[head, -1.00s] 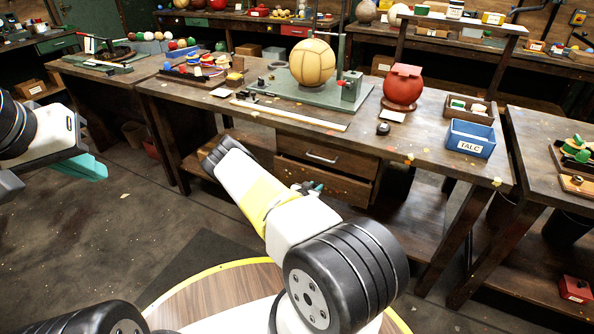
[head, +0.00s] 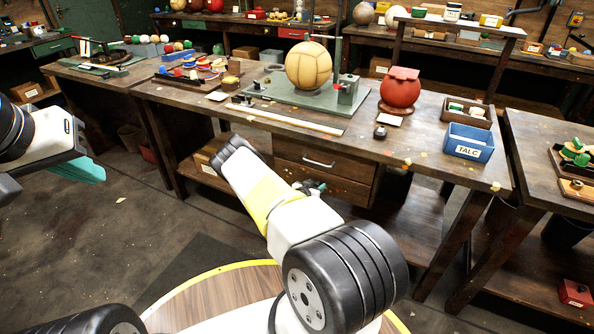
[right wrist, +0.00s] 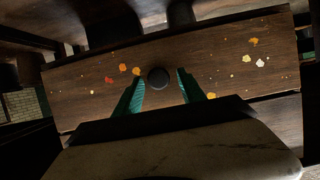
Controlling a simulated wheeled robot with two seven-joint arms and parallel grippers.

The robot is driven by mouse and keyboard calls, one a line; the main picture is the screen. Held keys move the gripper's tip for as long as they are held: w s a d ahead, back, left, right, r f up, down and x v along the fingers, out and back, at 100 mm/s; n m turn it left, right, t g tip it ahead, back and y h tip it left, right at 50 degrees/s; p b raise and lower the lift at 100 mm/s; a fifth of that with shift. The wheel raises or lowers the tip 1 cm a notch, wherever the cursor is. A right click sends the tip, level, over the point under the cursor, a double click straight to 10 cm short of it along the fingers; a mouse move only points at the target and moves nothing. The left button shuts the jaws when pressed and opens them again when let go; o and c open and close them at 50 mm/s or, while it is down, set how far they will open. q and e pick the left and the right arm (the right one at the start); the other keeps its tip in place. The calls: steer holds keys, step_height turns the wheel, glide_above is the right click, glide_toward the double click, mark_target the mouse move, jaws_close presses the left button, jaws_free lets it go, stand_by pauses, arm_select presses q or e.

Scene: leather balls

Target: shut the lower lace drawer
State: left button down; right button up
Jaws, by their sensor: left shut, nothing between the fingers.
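The lower lace drawer (head: 343,190) has a dark wooden front with paint specks, under the upper drawer (head: 325,161) of the middle bench. In the head view my right forearm covers its left part; how far it stands out is hard to tell. In the right wrist view its speckled front (right wrist: 225,70) fills the middle, with a dark round knob (right wrist: 158,78). My right gripper (right wrist: 161,76) is open, its teal fingers on either side of the knob with gaps visible. It also shows partly in the head view (head: 318,186). My left gripper (head: 84,171) is shut and empty, away at the left.
The bench top above holds a tan ball (head: 308,66) on a green plate, a red ball (head: 400,92) and a blue talc box (head: 468,142). A bench leg and shelf stand right of the drawers.

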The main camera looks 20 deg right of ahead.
steer(key=v, duration=0.8)
stand_by(0.5)
steer(key=w+a+r+m+g+y, duration=0.1)
steer(key=w+a+r+y, duration=0.15)
steer(key=a+r, duration=0.4)
steer(key=w+a+r+g+y, duration=0.1)
steer(key=a+r+y, duration=0.25)
steer(key=r, duration=0.65)
steer(key=s+a+r+n+y, duration=0.25)
steer(key=a+r, duration=0.25)
steer(key=r, duration=0.4)
steer(key=s+a+r+n+y, duration=0.1)
steer(key=s+a+r+y, duration=0.15)
steer(key=a+r, duration=0.45)
steer(key=s+a+r+n+y, duration=0.2)
steer(key=s+r+n, duration=0.2)
steer(key=s+r, duration=0.95)
steer(key=s+r+n, duration=0.2)
steer(key=s, duration=0.6)
steer(key=s+r+n, duration=0.2)
steer(key=s, duration=0.7)
steer(key=shift+r+g+h, duration=0.3)
steer(key=shift+g, duration=0.1)
